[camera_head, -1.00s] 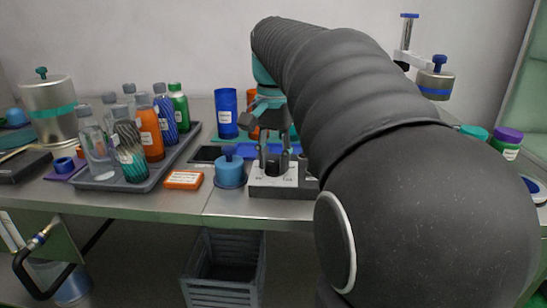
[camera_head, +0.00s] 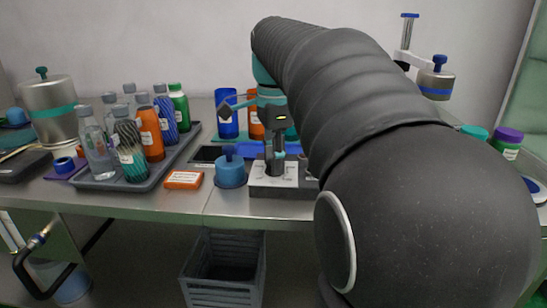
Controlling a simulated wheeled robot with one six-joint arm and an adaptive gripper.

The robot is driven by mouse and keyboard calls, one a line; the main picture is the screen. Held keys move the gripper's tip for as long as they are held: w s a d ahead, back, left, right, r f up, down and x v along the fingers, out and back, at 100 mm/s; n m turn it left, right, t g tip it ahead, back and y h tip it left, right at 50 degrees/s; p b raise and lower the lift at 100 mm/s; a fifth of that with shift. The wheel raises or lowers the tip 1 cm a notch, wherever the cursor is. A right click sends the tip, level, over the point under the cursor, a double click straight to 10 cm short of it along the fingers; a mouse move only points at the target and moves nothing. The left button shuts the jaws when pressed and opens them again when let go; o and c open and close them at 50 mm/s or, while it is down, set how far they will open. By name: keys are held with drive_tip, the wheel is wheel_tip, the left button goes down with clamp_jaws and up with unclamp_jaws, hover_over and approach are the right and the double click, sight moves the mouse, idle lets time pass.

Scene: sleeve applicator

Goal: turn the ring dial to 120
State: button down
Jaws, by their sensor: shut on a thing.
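The ring dial (camera_head: 275,168) is a small dark knob on top of a grey box (camera_head: 285,192) with a pale top plate, at the front edge of the bench in the middle of the head view. My gripper (camera_head: 275,157) points straight down over it, its fingers close together and shut on the dial. The fingers and my arm cover much of the dial. Small dark print shows on the plate, but it is too small to read, so I cannot tell the dial's setting.
An orange labelled box (camera_head: 184,180) lies further left, by a grey tray (camera_head: 100,183) with several bottles. Blue (camera_head: 228,122) and orange cups stand behind.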

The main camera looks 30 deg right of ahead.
drive_tip(key=shift+m, duration=0.4)
drive_tip(key=c, duration=0.8)
unclamp_jaws()
drive_tip(key=shift+o, duration=0.2)
wheel_tip(320, 180, up, 12)
idle(0.3)
